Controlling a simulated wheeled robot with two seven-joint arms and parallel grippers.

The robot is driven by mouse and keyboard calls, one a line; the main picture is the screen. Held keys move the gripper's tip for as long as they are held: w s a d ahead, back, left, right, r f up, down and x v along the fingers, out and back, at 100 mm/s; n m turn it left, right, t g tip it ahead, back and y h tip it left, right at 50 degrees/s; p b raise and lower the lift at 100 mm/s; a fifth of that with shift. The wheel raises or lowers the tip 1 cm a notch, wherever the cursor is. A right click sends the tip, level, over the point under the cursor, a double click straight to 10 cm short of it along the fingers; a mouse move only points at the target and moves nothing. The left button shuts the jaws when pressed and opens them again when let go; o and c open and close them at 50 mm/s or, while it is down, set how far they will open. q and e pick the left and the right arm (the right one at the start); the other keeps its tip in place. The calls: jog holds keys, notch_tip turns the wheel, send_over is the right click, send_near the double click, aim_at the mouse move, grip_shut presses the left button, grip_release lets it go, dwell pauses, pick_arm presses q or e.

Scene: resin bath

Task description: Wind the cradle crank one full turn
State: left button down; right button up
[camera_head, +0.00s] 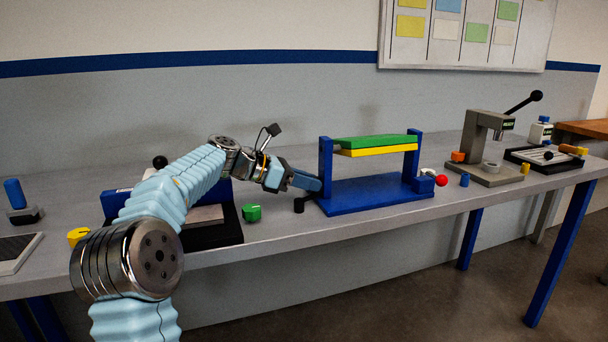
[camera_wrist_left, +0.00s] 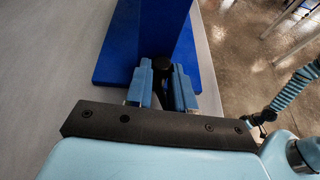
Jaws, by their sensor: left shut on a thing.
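The cradle is a blue frame with a flat base (camera_head: 375,195) and two uprights, standing on the bench. A green board (camera_head: 370,142) over a yellow one (camera_head: 375,151) spans the uprights, looking nearly level. My left gripper (camera_head: 312,182) reaches in from the left, at the cradle's left upright. In the left wrist view its fingers (camera_wrist_left: 163,85) are closed around a dark crank part (camera_wrist_left: 178,72), just in front of the blue upright (camera_wrist_left: 160,28). The fingers hide most of the crank. A small black cylinder (camera_head: 299,205) shows just below the gripper; whether it belongs to the crank I cannot tell.
A grey press (camera_head: 484,148) with a black lever stands farther right. The bench's front edge runs close to the cradle base.

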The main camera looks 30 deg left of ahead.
aim_at(323, 171)
pick_arm(q)
jog(key=c, duration=1)
grip_release()
notch_tip(323, 171, up, 3)
jog(key=shift+r, duration=0.2)
jog(key=s+d+r, duration=0.2)
jog(key=s+r, duration=0.1)
jog(key=s, duration=0.1)
jog(key=s+d+r, duration=0.3)
jog(key=s, duration=0.1)
jog(key=s+d+r+b, duration=0.1)
jog(key=s+d+r, duration=0.1)
jog(key=s+r, duration=0.1)
jog(key=shift+s+d+r, duration=0.15)
jog(key=shift+s+r, duration=0.15)
jog(key=shift+s, duration=0.2)
